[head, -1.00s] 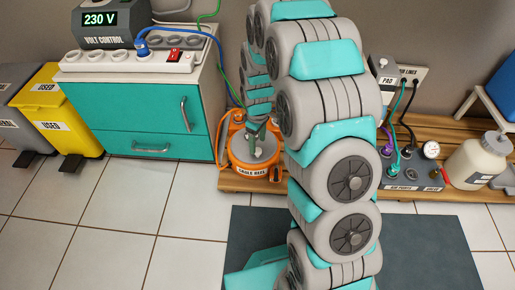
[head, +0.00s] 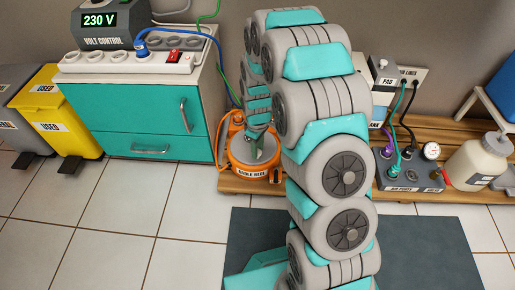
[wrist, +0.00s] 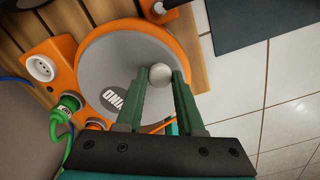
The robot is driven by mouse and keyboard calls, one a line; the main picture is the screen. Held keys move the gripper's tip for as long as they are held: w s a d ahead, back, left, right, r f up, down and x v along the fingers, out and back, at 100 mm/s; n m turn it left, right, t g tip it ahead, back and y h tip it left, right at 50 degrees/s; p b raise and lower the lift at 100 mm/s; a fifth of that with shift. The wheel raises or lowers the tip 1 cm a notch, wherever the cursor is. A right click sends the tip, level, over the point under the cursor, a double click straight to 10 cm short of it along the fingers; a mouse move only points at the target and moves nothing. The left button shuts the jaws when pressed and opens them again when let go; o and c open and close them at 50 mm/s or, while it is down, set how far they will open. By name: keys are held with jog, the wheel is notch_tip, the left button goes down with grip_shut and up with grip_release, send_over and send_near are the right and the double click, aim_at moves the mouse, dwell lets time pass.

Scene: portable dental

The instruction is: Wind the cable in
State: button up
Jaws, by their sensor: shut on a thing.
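The orange cable reel (head: 236,152) stands on the wooden platform behind my arm. In the wrist view it shows an orange rim and housing (wrist: 62,60) with a grey disc (wrist: 98,68) marked WIND. A pale round knob (wrist: 160,74) sits near the disc's edge. My gripper (wrist: 162,80) is shut on this knob, one green finger on each side. In the head view my gripper (head: 258,146) is over the reel and the knob is hidden. A green plug (wrist: 66,107) is in the reel's side, next to a white socket (wrist: 41,68).
A teal cabinet (head: 150,130) with a power strip (head: 125,62) stands left of the reel, with blue and green cables nearby. Right of my arm, the wooden platform holds a grey air-port box (head: 408,178) and a bottle (head: 480,160). A dark mat (head: 430,245) lies on the tiled floor.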

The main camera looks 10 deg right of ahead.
grip_shut()
dwell(0.7)
jog(key=shift+a+r+m+p, duration=0.2)
jog(key=shift+a+m+p, duration=0.45)
jog(key=shift+m, duration=0.35)
jog(key=shift+w+a+f+m+p, duration=0.15)
jog(key=shift+a+m+p, duration=0.2)
jog(key=shift+m, duration=0.55)
jog(key=o, duration=0.9)
grip_release()
